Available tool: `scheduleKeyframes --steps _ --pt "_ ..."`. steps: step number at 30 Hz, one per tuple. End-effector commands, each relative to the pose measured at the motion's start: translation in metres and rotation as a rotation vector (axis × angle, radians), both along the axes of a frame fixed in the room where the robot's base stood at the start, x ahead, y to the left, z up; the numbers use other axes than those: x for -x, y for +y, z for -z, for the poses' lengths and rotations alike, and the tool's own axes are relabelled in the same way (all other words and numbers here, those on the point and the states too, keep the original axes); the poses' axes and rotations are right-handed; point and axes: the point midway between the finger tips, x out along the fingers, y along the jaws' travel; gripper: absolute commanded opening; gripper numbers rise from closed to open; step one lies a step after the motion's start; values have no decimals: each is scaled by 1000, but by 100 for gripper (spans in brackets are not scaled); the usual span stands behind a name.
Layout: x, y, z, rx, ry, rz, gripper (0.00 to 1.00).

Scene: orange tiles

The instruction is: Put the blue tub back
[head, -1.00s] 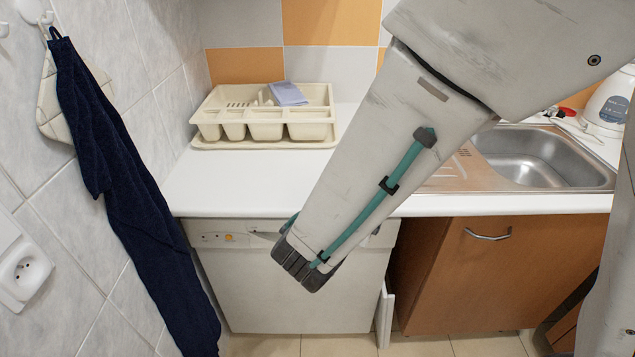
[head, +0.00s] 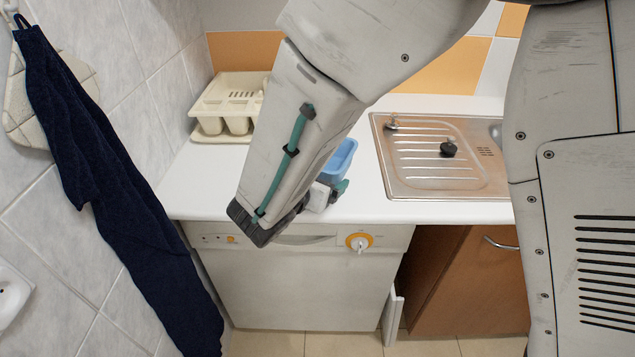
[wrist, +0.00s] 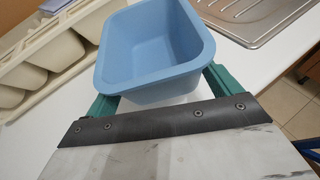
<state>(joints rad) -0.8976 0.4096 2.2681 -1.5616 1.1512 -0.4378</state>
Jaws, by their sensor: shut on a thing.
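The blue tub (head: 338,160) is held by my gripper (head: 329,196) over the white counter, partly hidden behind my arm in the head view. In the wrist view the tub (wrist: 152,50) is upright, open at the top and looks empty. The green fingers of my gripper (wrist: 160,92) are on its two sides, shut on it. I cannot tell whether its base touches the counter.
A cream cutlery tray (head: 222,103) stands at the back left; it also shows in the wrist view (wrist: 45,62). The steel sink drainboard (head: 420,165) is to the right. A dark towel (head: 105,180) hangs on the left wall. Bare white counter (head: 195,180) lies at the front left.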

Motion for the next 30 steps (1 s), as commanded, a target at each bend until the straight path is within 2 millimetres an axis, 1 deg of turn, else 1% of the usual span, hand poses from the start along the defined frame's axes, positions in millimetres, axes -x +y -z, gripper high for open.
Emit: scheduleKeyframes --steps 3,6,15,25,26,27,30 --pt "1 2 17 4 3 -5 59" --pt "2 4 30 3 2 -7 59" --pt "2 4 31 2 0 -7 59" --pt "2 4 44 0 5 -7 59" --pt "2 3 44 -1 6 -6 95" --pt "3 3 44 0 7 -6 100" --pt "3 2 46 0 10 -4 100"
